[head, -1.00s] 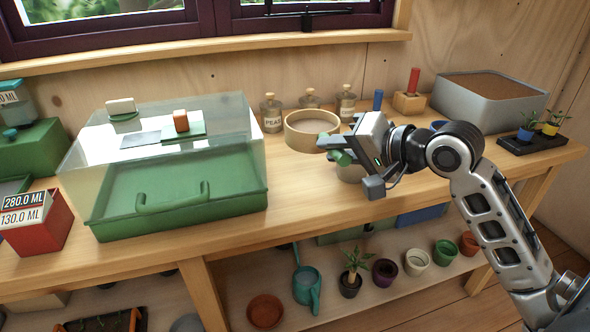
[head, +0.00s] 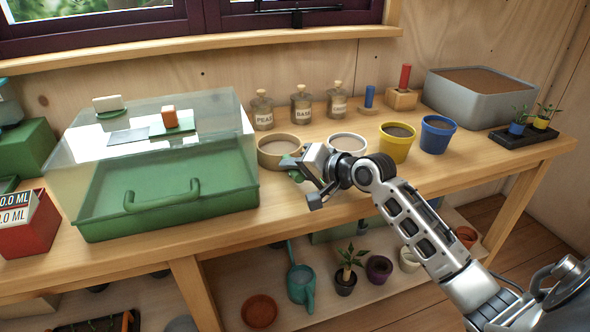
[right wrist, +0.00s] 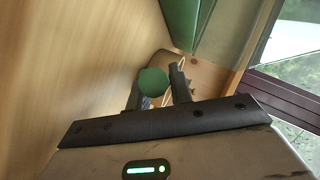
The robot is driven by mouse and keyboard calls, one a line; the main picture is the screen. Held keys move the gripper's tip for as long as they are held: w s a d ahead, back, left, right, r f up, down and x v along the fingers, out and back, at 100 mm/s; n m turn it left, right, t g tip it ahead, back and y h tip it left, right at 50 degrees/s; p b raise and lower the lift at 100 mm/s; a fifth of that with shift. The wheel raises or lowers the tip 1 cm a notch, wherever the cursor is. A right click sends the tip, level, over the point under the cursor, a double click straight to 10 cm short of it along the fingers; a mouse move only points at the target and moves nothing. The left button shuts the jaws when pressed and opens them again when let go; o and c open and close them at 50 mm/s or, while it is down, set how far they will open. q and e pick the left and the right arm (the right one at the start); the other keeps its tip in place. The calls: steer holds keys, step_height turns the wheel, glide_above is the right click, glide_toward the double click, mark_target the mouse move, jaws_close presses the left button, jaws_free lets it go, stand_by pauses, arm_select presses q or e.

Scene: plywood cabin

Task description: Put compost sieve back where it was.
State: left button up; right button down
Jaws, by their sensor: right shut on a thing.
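The compost sieve (head: 272,158) is a round, light wooden ring with a green handle. It sits level at the bench's middle, just right of the green case, and I cannot tell whether it touches the bench top. My right gripper (head: 297,166) is shut on the green handle at the sieve's front right. In the right wrist view the handle's round green end (right wrist: 153,82) shows between the fingers, with part of the wooden ring (right wrist: 205,76) beyond. My left gripper is not in view.
The clear-lidded green case (head: 165,205) stands close left of the sieve. Labelled bottles (head: 301,106) stand behind. A white-rimmed pot (head: 347,143), yellow pot (head: 396,145) and blue pot (head: 437,136) stand to the right. A grey soil bin (head: 480,100) is at the back right.

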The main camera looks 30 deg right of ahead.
steer(key=c, duration=1.3)
jaws_free()
steer(key=shift+f, duration=0.1)
steer(key=shift+o, duration=0.2)
steer(key=shift+s+r, duration=0.25)
steer(key=v, duration=1.1)
steer(key=shift+s, duration=0.2)
steer(key=shift+d+r, duration=0.1)
